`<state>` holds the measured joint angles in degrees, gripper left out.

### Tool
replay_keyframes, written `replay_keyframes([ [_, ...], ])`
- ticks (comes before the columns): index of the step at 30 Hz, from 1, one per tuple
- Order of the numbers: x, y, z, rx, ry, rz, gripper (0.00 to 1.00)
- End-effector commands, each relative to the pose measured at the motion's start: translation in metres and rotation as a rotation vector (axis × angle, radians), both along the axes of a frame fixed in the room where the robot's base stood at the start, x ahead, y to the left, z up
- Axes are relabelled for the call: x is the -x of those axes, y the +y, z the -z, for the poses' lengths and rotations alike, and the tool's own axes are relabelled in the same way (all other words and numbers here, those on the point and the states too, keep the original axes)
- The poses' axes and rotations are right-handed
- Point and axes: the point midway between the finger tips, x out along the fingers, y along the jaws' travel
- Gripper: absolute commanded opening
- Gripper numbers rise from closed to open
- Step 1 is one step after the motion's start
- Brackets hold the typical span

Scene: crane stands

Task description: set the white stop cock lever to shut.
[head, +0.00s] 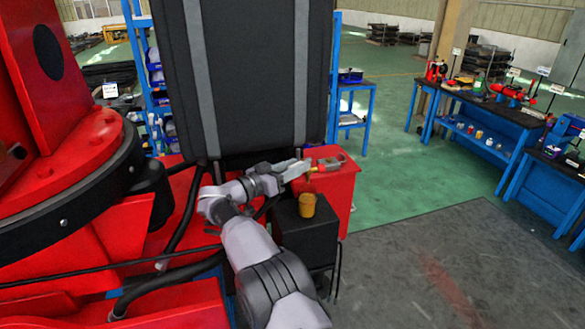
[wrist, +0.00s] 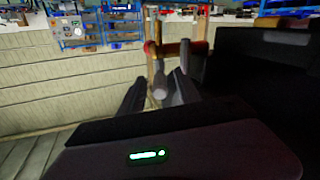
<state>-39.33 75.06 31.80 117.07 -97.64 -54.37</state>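A stop cock with a brass and reddish pipe body (wrist: 182,48) shows ahead in the wrist view. Its pale lever (wrist: 159,88) points towards the camera, between the two dark fingers of my gripper (wrist: 160,84). The fingers stand apart, with a narrow gap seeming to show on each side of the lever. In the head view my gripper (head: 303,168) is at the fitting above the red box (head: 334,190). The lever cannot be made out there, and the fingers partly cover the brass part (head: 313,170).
An orange-yellow cup-like object (head: 307,205) stands on a black box (head: 308,238) just below my gripper. A large black panel (head: 255,75) rises behind my arm. Red machinery (head: 60,150) fills the left. Open floor (head: 420,260) lies to the right, before blue workbenches (head: 490,125).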

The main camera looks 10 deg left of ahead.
Motion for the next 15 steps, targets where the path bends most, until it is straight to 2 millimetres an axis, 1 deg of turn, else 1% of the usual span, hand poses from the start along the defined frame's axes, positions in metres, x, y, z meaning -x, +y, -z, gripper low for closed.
replay_keyframes([
  [2,0.003,0.003,0.0,0.0,0.0,-0.001,0.4],
  [5,0.014,0.014,0.0,0.0,0.002,-0.003,0.4],
  [8,0.034,0.032,0.0,-0.001,0.001,-0.004,0.4],
  [15,0.09,0.081,0.0,0.0,0.0,-0.005,0.4],
])
